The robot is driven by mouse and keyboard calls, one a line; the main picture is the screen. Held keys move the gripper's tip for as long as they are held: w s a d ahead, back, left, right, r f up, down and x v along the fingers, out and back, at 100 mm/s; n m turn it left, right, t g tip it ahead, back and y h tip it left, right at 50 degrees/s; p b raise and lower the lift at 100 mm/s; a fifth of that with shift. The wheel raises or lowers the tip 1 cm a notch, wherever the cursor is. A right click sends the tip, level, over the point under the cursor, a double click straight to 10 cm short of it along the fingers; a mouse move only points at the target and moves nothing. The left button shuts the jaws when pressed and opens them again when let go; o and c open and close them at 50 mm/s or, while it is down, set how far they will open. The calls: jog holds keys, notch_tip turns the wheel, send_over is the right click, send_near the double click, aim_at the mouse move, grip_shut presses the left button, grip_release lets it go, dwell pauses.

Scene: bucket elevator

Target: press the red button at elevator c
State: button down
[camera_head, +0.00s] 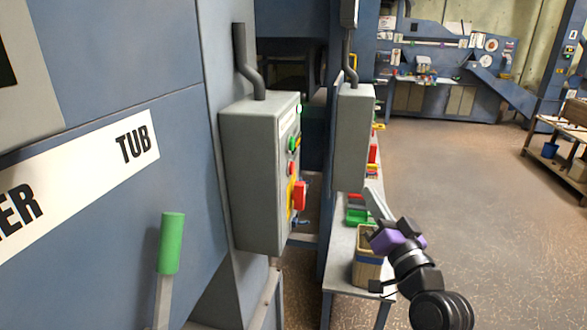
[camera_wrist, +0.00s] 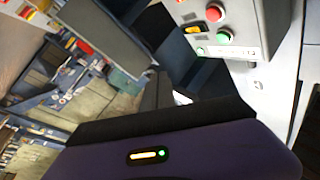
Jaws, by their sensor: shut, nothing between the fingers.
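A grey control box (camera_head: 258,175) hangs on the near blue housing. Its side panel has a green button (camera_head: 293,144), a small red button (camera_head: 292,169) and a larger red switch (camera_head: 300,196) on yellow. A second grey box (camera_head: 352,140) hangs farther back, with its panel mostly turned away. In the wrist view, a tilted grey panel shows a red button (camera_wrist: 215,13) beside a green button (camera_wrist: 223,37). No elevator letter is readable. My gripper (camera_head: 392,235), purple and black, is shut and empty, right of and below the second box, apart from the buttons.
A green-handled lever (camera_head: 171,243) stands at front left. A bench (camera_head: 338,270) with a tan bin (camera_head: 368,262) and a green tray (camera_head: 358,216) lies below the second box. Open floor (camera_head: 470,190) stretches to the right, with a wooden workbench (camera_head: 560,130) beyond.

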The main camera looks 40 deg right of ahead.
aim_at(292, 168)
jog(key=w+d+r+t+y, duration=0.1)
jog(key=w+d+r+y, duration=0.15)
jog(key=w+r, duration=0.2)
jog(key=a+y, duration=0.1)
jog(key=w+f+n+y, duration=0.1)
jog(key=a+f+y, duration=0.1)
jog(key=y, duration=0.1)
jog(key=shift+w+a+n+g, duration=0.3)
jog(key=shift+a, duration=0.05)
jog(key=shift+w+r, duration=0.1)
jog(key=w+a+p, duration=0.3)
jog(key=w+a, duration=0.2)
jog(key=w, duration=0.1)
jog(key=shift+w+a, duration=0.2)
jog(key=shift+w, duration=0.15)
jog(key=shift+w, duration=0.1)
dwell(1.6)
jog(key=shift+w+a, duration=0.25)
